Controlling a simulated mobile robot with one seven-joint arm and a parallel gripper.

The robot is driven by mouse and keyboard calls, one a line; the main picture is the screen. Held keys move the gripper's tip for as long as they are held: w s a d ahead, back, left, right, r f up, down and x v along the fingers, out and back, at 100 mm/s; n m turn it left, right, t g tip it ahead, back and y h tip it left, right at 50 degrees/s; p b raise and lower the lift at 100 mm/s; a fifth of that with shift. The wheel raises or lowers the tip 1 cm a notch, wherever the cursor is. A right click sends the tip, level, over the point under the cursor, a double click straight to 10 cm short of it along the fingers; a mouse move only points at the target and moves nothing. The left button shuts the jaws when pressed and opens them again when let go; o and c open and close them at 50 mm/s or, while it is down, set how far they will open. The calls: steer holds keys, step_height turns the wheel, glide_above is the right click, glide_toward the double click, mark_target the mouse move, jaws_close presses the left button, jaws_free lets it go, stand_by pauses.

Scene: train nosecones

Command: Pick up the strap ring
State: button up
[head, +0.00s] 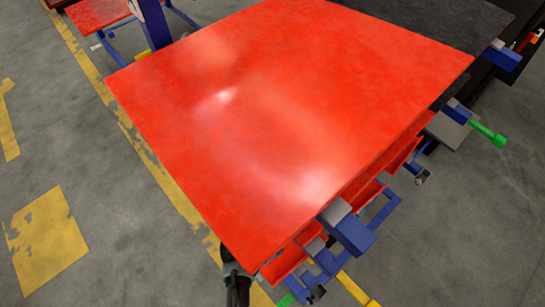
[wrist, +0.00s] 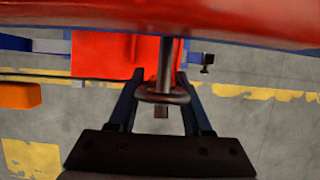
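In the wrist view the strap ring (wrist: 162,97) is a dark metal ring at the lower end of a grey rod (wrist: 166,62), below the edge of a red panel. My gripper (wrist: 160,76) has its two dark fingers apart, one on each side of the rod and ring. The ring's sides overlap the fingers' inner edges in the picture; I cannot tell whether they touch. In the head view my dark arm end (head: 236,272) is at the red panel's near corner. The ring cannot be made out there, and the fingertips are hidden.
The large red panel (head: 270,110) fills the middle of the head view, with blue brackets (head: 347,230) along its lower right edge. In the wrist view the red panel edge (wrist: 250,22) lies close above the fingers. Grey floor with yellow markings (head: 45,235) is open at left.

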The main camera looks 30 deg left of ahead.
steer(key=c, duration=0.5)
jaws_close()
steer(key=shift+r, duration=0.1)
